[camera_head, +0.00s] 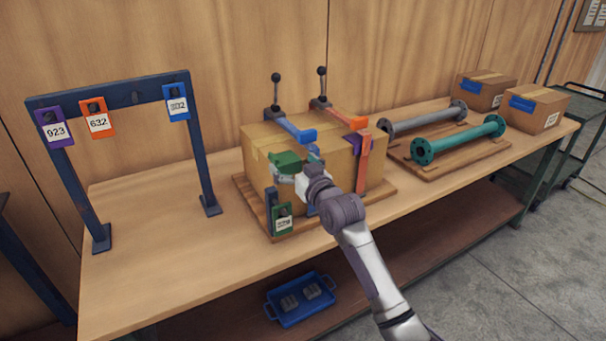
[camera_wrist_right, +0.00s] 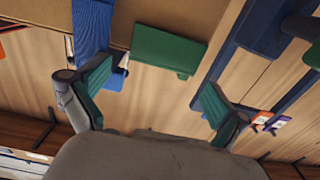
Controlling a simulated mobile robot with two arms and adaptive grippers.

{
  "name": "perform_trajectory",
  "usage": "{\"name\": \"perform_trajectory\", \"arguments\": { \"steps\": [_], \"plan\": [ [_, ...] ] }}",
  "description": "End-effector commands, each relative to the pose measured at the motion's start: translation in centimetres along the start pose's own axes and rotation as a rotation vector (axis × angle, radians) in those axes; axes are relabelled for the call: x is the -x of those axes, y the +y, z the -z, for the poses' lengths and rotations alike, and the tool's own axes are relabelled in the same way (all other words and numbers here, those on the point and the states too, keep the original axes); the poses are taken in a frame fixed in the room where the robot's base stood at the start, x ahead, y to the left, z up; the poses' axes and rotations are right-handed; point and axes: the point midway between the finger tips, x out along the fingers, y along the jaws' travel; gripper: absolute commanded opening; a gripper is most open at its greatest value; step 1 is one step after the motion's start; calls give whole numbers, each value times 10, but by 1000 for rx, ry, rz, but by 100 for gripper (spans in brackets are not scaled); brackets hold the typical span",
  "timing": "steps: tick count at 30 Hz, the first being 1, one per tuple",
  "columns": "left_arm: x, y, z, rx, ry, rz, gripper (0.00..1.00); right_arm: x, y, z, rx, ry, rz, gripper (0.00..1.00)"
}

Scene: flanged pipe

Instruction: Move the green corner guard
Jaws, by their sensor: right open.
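The green corner guard (camera_head: 286,160) sits at the near left top corner of the cardboard box (camera_head: 345,172). In the right wrist view, the green corner guard (camera_wrist_right: 168,48) lies ahead of the fingertips, against the box edge. My right gripper (camera_head: 292,178) is close to the guard on its near side and partly covers the box front. In the wrist view its two fingers (camera_wrist_right: 153,88) are spread wide, with nothing held between them. My left gripper is in neither view.
Blue and orange clamps (camera_head: 298,130) stand over the box on a wooden board. A green tag (camera_head: 283,220) hangs at its left front. A tag rack (camera_head: 120,95) stands left. Grey and teal flanged pipes (camera_head: 460,140) lie right. The table front left is bare.

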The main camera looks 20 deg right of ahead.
Motion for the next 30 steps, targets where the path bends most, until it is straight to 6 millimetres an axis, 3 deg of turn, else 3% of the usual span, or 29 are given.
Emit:
{"name": "perform_trajectory", "arguments": {
  "steps": [6, 12, 30],
  "plan": [
    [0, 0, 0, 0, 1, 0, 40, 41, 0, -1, 0, -1, 0, 100],
    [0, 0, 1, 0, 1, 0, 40, 59, 0, 0, 1, 1, 1, 100],
    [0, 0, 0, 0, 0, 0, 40, 61, 0, 0, 0, 0, 0, 100]
  ]
}}
